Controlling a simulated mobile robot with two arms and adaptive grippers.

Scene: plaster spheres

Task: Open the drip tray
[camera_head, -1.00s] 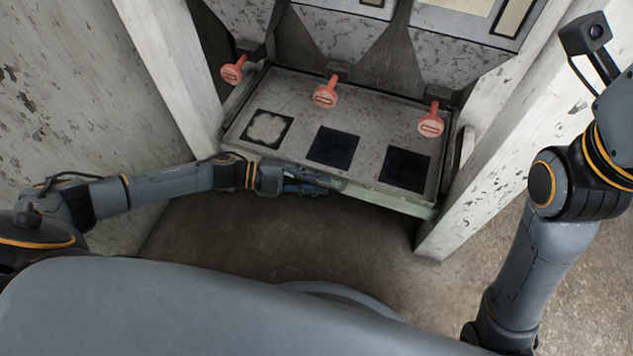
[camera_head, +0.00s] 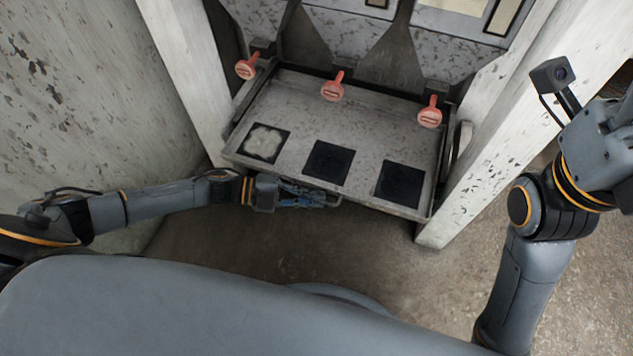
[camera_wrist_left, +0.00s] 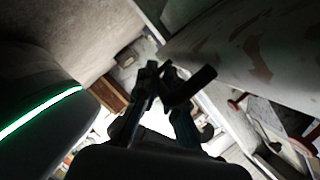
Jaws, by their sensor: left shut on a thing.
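The drip tray (camera_head: 290,110) is a wide, shallow, worn grey tray with a raised rim and several dark square patches, one with a pale blotch. It sits below the red taps and juts out toward me between two white posts. My left gripper (camera_head: 318,198) is at the tray's front edge, left of its middle, and is shut on the tray's front handle, which the fingers mostly hide. In the left wrist view, the dark fingers (camera_wrist_left: 160,82) close around a dark bar-like handle (camera_wrist_left: 194,88). My right arm shows at the right, but its fingers are out of frame.
Three red taps (camera_head: 332,86) hang over the back of the tray. White posts (camera_head: 186,75) flank it closely on the left and right (camera_head: 500,130). A chipped wall (camera_head: 70,100) stands at the left. The floor (camera_head: 350,245) before the tray is clear.

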